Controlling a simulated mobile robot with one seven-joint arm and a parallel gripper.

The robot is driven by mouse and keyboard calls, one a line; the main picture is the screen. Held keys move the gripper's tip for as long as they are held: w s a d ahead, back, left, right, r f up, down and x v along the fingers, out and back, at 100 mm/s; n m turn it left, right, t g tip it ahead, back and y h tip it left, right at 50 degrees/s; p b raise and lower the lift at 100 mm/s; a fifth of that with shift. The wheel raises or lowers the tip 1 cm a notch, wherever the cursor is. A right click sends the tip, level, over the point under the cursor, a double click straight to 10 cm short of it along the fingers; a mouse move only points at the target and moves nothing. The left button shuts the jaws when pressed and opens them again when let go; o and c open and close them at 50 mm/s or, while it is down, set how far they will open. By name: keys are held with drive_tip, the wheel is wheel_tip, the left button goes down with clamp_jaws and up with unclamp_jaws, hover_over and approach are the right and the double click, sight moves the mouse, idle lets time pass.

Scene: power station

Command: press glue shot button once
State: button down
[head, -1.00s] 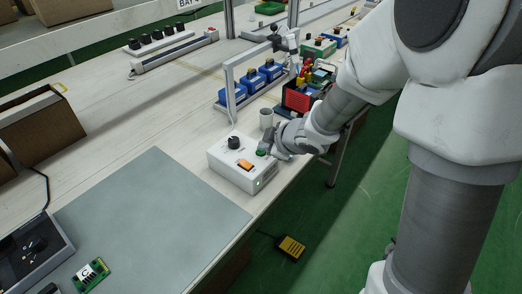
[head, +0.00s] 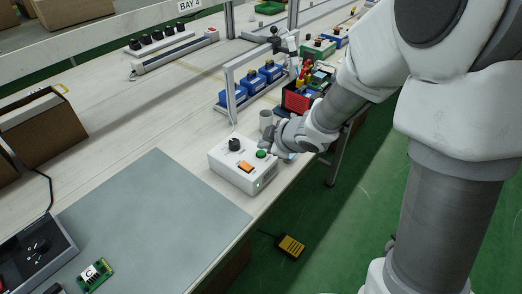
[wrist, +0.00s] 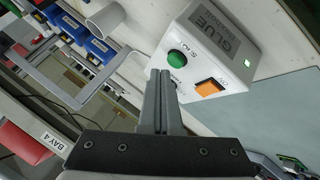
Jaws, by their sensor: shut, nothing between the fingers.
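The glue dispenser (head: 232,171) is a white box near the right edge of the bench; its GLUE label shows in the wrist view (wrist: 222,38). On its top are a round green button (head: 261,154), an orange switch (head: 245,167) and a black knob (head: 234,144). The wrist view shows the green button (wrist: 176,58) and the orange switch (wrist: 208,87) clearly, while my fingers hide the knob. My gripper (head: 265,144) is shut and empty, close beside the green button. In the wrist view its fingertips (wrist: 161,73) appear just short of the button, apart from it.
A grey cup (head: 266,120) stands just behind the dispenser. Blue bins (head: 255,82) under a grey frame and a red bin (head: 297,100) stand farther back. A grey mat (head: 150,220) lies in front. A yellow pedal (head: 290,246) is on the green floor.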

wheel_tip(320, 180, up, 5)
drive_tip(key=p, duration=0.5)
idle(0.8)
